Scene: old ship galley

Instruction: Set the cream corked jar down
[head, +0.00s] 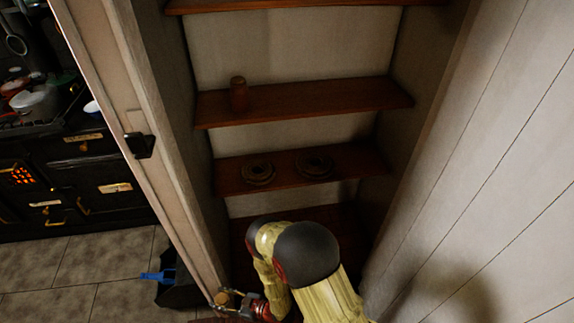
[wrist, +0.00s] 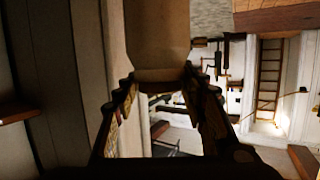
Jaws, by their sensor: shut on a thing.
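The cream corked jar (wrist: 158,35) is between the fingertips of my gripper (wrist: 160,80) in the wrist view. It looks pale and smooth, and its upper part runs out of the picture. In the head view my gripper (head: 236,303) is low at the bottom edge, in front of the cupboard's left post. A small tan top, seemingly the jar's cork (head: 222,298), shows at its fingers; the rest of the jar is hard to make out. My gripper is shut on the jar, held clear of the shelves.
A brown jar (head: 238,95) stands at the left of a wooden shelf (head: 320,98). Two dark round things (head: 258,172) (head: 314,163) lie on the shelf below (head: 355,160). A post (head: 150,130) bounds the cupboard at left; a blue-handled dustpan (head: 178,280) is on the floor.

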